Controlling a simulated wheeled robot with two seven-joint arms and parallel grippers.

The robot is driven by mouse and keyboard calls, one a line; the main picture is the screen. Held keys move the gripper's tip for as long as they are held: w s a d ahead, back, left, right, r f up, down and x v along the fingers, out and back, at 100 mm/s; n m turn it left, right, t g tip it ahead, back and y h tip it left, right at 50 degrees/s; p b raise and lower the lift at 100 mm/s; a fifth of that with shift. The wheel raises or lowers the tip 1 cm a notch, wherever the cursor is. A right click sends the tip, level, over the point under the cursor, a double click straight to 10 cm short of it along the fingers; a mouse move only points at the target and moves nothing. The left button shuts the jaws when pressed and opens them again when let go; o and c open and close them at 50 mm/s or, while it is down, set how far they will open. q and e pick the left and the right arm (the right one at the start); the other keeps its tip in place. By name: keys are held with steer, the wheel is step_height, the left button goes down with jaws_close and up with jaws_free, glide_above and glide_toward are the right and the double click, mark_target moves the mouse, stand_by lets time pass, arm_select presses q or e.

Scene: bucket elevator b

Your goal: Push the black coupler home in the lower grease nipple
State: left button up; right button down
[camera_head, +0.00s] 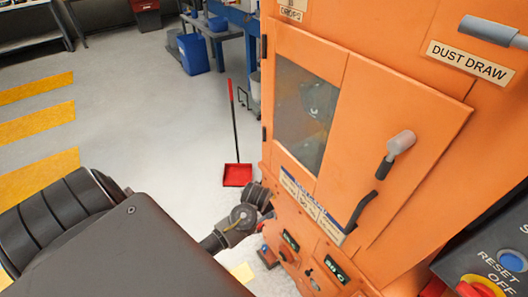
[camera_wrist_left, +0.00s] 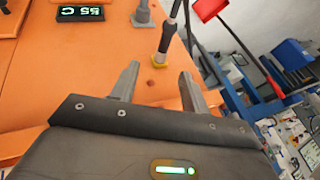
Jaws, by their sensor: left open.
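My left gripper (camera_wrist_left: 160,75) is open and empty in the left wrist view, its two grey fingers pointing at the orange machine panel (camera_wrist_left: 75,50). Just beyond the fingertips, a dark rod-like fitting (camera_wrist_left: 169,38) stands out from the panel, with a yellow piece (camera_wrist_left: 160,58) around its foot. It looks like the black coupler on the lower nipple, but I cannot tell how far it is seated. The gap between the fingers lies below it in the picture, apart from it. A grey fitting (camera_wrist_left: 142,16) sits to its left. My right gripper is in neither view.
The orange machine (camera_head: 390,140) fills the right of the head view, with door handles (camera_head: 398,143) standing out. A lit display (camera_wrist_left: 80,14) is on the panel. A red dustpan (camera_head: 238,175) stands on open floor left of the machine. Blue bins (camera_head: 193,54) are farther back.

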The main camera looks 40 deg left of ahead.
arm_select(q)
steer(key=x, duration=0.3)
steer(key=b+x, duration=0.1)
steer(key=x, duration=0.2)
steer(key=w+x, duration=0.1)
steer(key=x, duration=0.2)
steer(key=shift+w+a, duration=0.1)
steer(key=shift+a, duration=0.05)
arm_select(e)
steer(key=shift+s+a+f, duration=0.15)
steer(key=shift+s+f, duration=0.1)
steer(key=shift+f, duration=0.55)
arm_select(q)
jaws_close()
